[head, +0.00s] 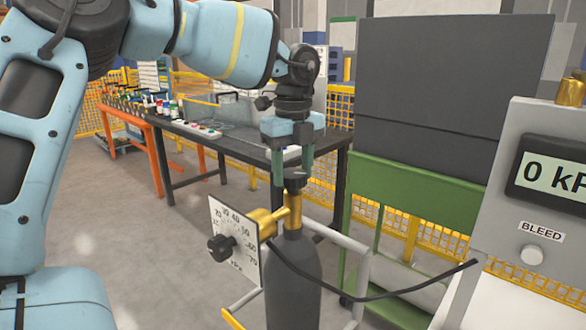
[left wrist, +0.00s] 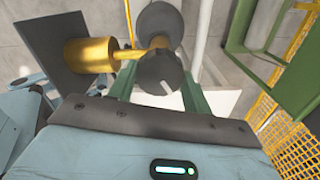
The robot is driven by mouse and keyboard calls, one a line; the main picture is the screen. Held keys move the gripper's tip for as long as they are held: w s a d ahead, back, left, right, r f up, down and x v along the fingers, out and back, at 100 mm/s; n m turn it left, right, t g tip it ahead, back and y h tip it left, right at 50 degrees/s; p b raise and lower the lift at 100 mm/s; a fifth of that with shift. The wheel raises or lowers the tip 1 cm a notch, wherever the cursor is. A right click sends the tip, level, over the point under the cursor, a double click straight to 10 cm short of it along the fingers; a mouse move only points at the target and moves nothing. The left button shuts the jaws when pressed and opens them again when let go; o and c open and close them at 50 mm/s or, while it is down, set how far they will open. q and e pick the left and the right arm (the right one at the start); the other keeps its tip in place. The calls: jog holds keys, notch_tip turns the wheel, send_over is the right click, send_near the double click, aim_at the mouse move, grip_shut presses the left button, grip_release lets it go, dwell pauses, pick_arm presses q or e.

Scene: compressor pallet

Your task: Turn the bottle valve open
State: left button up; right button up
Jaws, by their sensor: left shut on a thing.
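The dark grey bottle (head: 293,285) stands upright, with a brass valve body (head: 293,212) on top. My left gripper (head: 292,167) comes down from above, its green fingers shut on the dark valve knob (head: 294,183) at the bottle's top. In the left wrist view the round knob (left wrist: 160,72), with a white mark on its face, sits between the fingertips. A brass fitting (head: 263,222) leads sideways to a white dial plate (head: 233,245) marked in kPa, with a black knob (head: 221,247) on its front. My right gripper is not in view.
A grey panel (head: 530,195) at right has a display (head: 553,174) reading 0 kPa and a BLEED button (head: 533,255). A black hose (head: 400,293) runs from the fitting towards it. A pale tubular frame (head: 360,275) surrounds the bottle; a dark workbench (head: 240,145) stands behind.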

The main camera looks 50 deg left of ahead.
aim_at(292, 173)
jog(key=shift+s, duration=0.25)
pick_arm(q)
jog(key=o, duration=1)
jog(key=shift+r, duration=0.1)
notch_tip(292, 173, up, 7)
jog(key=shift+f+p, duration=0.15)
jog(key=shift+p, duration=0.2)
jog(key=shift+r, duration=0.5)
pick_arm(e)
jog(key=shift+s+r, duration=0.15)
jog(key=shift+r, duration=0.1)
pick_arm(q)
jog(key=shift+f, duration=0.1)
